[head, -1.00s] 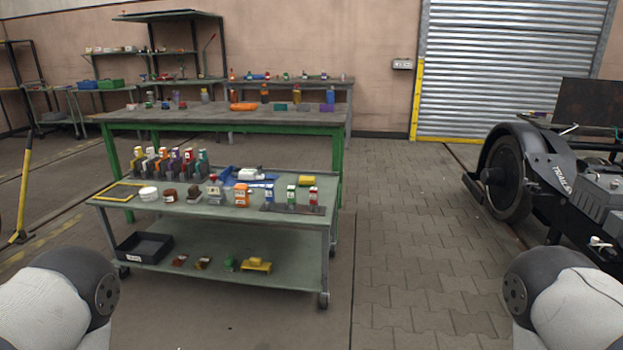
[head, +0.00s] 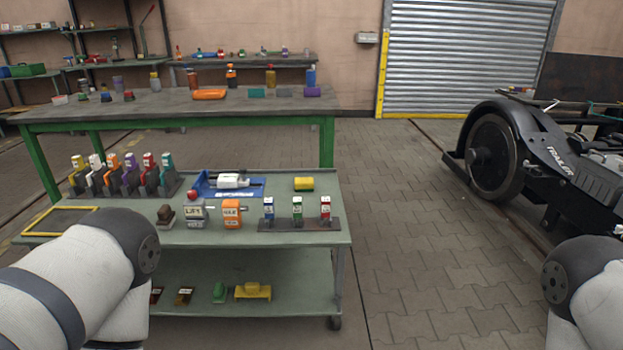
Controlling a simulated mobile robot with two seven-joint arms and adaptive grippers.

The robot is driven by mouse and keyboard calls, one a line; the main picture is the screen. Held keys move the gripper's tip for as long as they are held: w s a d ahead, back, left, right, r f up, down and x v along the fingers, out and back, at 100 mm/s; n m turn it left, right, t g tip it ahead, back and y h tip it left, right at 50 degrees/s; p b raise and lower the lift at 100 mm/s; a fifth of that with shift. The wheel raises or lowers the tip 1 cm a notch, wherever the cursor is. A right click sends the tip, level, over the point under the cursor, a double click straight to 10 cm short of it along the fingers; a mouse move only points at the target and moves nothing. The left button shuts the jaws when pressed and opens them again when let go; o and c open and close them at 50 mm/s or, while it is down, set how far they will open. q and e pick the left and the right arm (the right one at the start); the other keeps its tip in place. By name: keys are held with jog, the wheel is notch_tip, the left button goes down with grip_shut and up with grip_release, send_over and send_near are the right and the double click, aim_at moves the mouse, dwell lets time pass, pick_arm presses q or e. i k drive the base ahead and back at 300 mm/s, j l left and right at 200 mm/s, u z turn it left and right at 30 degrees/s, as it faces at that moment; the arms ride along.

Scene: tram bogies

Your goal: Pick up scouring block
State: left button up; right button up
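I cannot tell for certain which item is the scouring block. On the trolley's top shelf (head: 140,254) lie a yellow block (head: 303,184) at the back right and a small dark brown block (head: 166,215) on a base near the front. On the lower shelf, a yellow piece (head: 253,291), a green piece (head: 219,292) and small brown pieces (head: 184,297) lie in a row. Both of my arms show at the bottom corners. Neither gripper is in view. My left arm covers the trolley's front left part.
Bottles in a rack (head: 123,180), a blue tray (head: 246,193), a labelled orange box (head: 232,214) and a holder with three small bottles (head: 297,225) share the top shelf. A green workbench (head: 180,107) stands behind. A bogie (head: 497,158) stands right. The paved floor between is clear.

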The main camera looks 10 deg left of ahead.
aim_at(301, 184)
jog(key=i+j+z, duration=0.2)
jog(key=j, duration=0.3)
jog(key=i+j+z, duration=0.15)
jog(key=j, duration=0.35)
jog(key=i+j+z, duration=0.2)
jog(key=j, duration=0.35)
jog(key=i+j+z, duration=0.15)
jog(key=j, duration=0.4)
jog(key=j+z, duration=0.2)
jog(key=j, duration=0.35)
jog(key=i, duration=1.05)
